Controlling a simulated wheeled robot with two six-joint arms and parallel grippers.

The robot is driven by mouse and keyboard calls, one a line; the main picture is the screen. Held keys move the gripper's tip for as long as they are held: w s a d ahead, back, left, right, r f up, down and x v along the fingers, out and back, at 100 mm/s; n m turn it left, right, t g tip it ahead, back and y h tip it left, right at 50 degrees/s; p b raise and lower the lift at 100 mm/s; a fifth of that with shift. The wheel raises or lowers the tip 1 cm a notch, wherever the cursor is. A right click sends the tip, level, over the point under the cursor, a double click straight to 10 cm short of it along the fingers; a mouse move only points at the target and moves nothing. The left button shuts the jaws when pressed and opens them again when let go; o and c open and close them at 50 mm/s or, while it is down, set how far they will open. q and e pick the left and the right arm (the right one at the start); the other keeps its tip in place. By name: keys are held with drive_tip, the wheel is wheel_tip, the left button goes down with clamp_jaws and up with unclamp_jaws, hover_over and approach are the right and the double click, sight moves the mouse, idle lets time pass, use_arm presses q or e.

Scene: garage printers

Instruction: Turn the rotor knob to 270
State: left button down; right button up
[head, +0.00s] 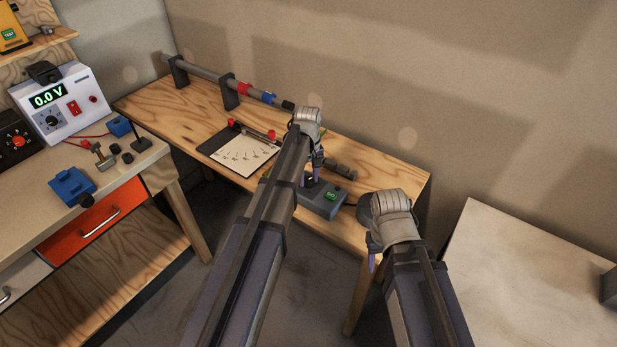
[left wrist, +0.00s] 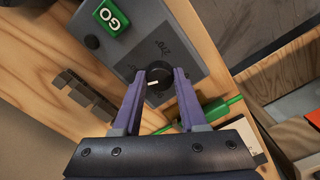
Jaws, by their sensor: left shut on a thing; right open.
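The rotor knob (left wrist: 160,75) is a round black knob with a white pointer mark, on a grey control box (left wrist: 135,25). In the head view my left gripper (head: 312,180) hides most of the knob. My right gripper (head: 372,258) is open and empty, in front of the wooden table.
The box bears a green GO button (left wrist: 110,17) and a small black round part (left wrist: 92,42). Dark stepped blocks (head: 340,169) lie behind it on the wooden table (head: 160,108). A dial sheet (head: 240,156) lies left. A bench with a voltage supply (head: 62,100) stands further left.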

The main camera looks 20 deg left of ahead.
use_arm(q)
drive_tip(key=m, duration=0.5)
drive_tip(key=shift+m, duration=0.3)
drive_tip(key=m, duration=0.5)
drive_tip(key=shift+m, duration=0.3)
drive_tip(key=m, duration=0.5)
drive_tip(key=shift+a, duration=0.1)
drive_tip(key=m, duration=0.6)
drive_tip(key=shift+m, duration=0.3)
drive_tip(key=shift+c, duration=2.2)
unclamp_jaws()
drive_tip(key=shift+r, duration=0.1)
